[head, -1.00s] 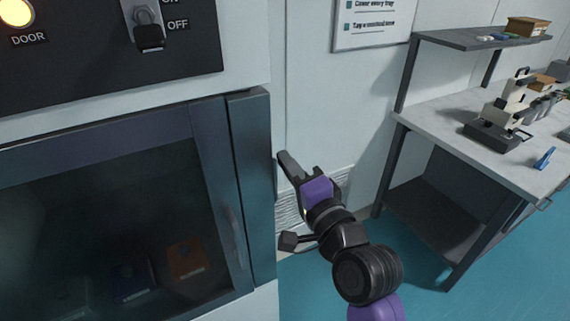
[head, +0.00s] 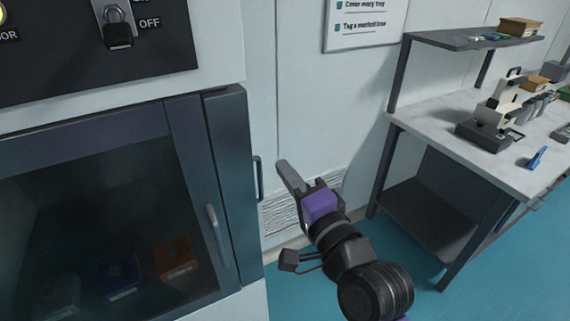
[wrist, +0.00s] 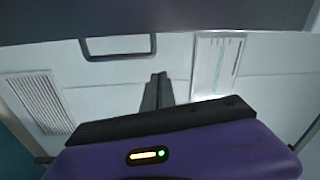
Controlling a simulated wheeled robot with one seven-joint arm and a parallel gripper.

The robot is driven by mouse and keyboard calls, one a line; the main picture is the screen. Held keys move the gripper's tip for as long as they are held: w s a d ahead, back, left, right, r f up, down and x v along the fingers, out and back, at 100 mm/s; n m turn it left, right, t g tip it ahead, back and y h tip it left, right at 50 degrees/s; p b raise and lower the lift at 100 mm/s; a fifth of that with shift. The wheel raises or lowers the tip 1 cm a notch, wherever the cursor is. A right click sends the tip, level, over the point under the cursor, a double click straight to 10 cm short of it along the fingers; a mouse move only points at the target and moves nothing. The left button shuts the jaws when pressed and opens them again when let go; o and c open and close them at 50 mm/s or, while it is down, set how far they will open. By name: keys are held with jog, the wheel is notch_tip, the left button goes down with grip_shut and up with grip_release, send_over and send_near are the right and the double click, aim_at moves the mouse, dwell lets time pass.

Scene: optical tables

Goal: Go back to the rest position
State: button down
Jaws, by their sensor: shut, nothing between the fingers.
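My gripper (head: 290,176) is shut and empty in the head view. It is raised in front of the white wall, just right of the cabinet's right edge. In the wrist view, its closed fingers (wrist: 157,88) point toward the wall, with nothing between them. My purple and black arm reaches up from the bottom of the head view.
A dark glass-doored cabinet (head: 228,190) fills the left; orange and blue boxes show dimly inside. A dark handle (head: 258,178) shows beside the cabinet. A workbench (head: 455,120) with a microscope (head: 495,115) stands right. Teal floor lies between.

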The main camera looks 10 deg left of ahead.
jog(key=s, duration=0.2)
jog(key=s+d, duration=0.1)
jog(key=s, duration=0.2)
jog(key=shift+d+f+b, duration=0.1)
jog(key=shift+b, duration=0.2)
